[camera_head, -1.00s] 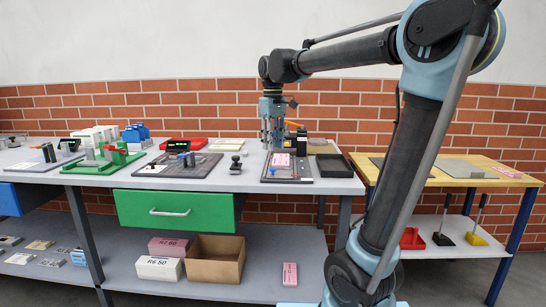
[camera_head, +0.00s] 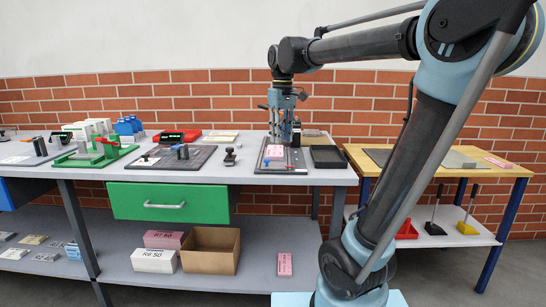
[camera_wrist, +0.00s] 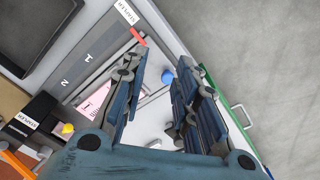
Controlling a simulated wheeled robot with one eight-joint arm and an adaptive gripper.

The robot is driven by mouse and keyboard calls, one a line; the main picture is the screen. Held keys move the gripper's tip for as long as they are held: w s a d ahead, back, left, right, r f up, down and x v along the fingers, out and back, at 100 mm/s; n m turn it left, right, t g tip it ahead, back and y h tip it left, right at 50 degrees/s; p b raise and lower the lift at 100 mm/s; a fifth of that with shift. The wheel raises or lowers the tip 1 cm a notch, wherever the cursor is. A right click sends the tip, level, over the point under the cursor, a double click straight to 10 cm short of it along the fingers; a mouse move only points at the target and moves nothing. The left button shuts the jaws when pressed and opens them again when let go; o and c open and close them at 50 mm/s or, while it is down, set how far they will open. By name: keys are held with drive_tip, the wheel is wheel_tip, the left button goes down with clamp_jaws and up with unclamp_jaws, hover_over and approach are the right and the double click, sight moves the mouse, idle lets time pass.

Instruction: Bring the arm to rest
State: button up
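My gripper (camera_head: 283,140) hangs pointing down above the right end of the long grey workbench (camera_head: 330,178). It is over the dark board (camera_head: 297,170) that carries pink slips (camera_head: 288,169). In the wrist view my gripper's fingers (camera_wrist: 160,60) are spread apart with nothing held between them. The board (camera_wrist: 85,65) and a pink slip (camera_wrist: 95,100) lie below, beside the left finger. A small blue object (camera_wrist: 168,76) shows between the fingers. My arm is bent, with its upper part reaching from the right.
A black tray (camera_head: 326,157) lies right of the board and a small dark stamp (camera_head: 230,157) left of it. Farther left are a dark board (camera_head: 175,158) and a green fixture (camera_head: 95,155). A wooden-topped table (camera_head: 450,171) stands at right. A cardboard box (camera_head: 210,250) sits on the lower shelf.

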drive_tip(key=s+d+f+m, duration=0.2)
drive_tip(key=s+d+f, duration=0.3)
drive_tip(key=f, duration=0.4)
drive_tip(key=s+d+f+m+t, duration=0.1)
drive_tip(key=s+d+f+m, duration=0.1)
drive_tip(key=s+d+f, duration=0.4)
drive_tip(key=s+d+f+m, duration=0.3)
drive_tip(key=s+d+f, duration=0.2)
drive_tip(key=f, duration=0.6)
drive_tip(key=s, duration=0.2)
drive_tip(key=shift+s+d+f+t, duration=0.35)
drive_tip(key=shift+d+f+t, duration=0.05)
drive_tip(key=shift+w+f, duration=0.2)
drive_tip(key=shift+w, duration=0.25)
